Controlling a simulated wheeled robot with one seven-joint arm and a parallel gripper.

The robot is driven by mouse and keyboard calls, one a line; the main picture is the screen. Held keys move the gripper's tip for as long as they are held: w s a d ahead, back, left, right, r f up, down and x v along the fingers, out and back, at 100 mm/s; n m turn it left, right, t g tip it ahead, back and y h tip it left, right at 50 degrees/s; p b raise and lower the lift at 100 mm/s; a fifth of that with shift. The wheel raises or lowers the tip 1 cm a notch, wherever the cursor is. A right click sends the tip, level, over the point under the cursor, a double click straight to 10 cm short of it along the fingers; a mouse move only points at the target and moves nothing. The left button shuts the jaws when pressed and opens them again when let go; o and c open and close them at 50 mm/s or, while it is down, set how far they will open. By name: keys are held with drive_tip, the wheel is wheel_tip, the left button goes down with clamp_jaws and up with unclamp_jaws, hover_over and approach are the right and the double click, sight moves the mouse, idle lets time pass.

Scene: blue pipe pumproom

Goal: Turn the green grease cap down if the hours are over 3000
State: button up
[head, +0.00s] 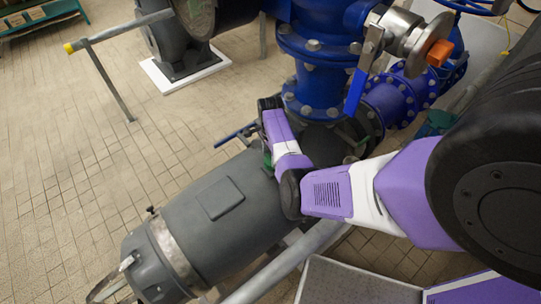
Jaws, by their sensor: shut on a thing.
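My arm reaches in from the right and bends over the rear end of the grey motor (215,215). My gripper (266,153) is at that bend, mostly hidden behind my own purple wrist link. It is shut on what looks like the green grease cap (267,161), of which only a small green edge shows beside the link. How the fingers sit around it, and how far down the cap is, I cannot see. No hours counter with readable figures shows in this view.
Blue flanged pipework (314,75) rises just behind my wrist. A grey rail (285,268) runs in front of the motor.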

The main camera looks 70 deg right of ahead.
sight(270, 158)
drive_tip(key=shift+m, duration=0.8)
drive_tip(key=o, duration=1.4)
drive_tip(key=shift+c, duration=0.2)
drive_tip(key=shift+r, duration=3.9)
